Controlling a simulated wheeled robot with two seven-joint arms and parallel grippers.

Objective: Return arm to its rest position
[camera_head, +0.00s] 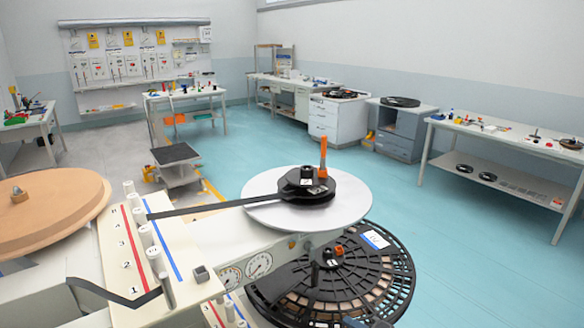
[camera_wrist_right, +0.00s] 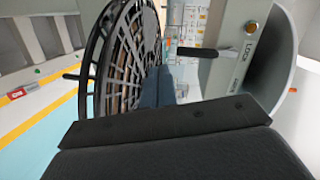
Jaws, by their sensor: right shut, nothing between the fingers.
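My right gripper (camera_wrist_right: 158,80) shows in the right wrist view as dark fingers shut together with nothing held, beside the black spoked reel (camera_wrist_right: 125,60). A black lever (camera_wrist_right: 197,52) sticks out of a grey panel marked LOCK to the right of the fingers, apart from them. In the head view a long flat black strip (camera_head: 215,207) runs from the hub on the pale disc to the row of posts; I cannot tell whether it is tape or an arm. A bent dark bar (camera_head: 115,295) lies at the lower left of the panel. My left gripper is not in view.
The black reel (camera_head: 385,270) sits low at the station's right. The pale disc (camera_head: 350,205) carries a black hub with an orange handle (camera_head: 323,157). A tan disc (camera_head: 50,225) is at the left. Turquoise floor is clear to the right, before a workbench (camera_head: 510,140).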

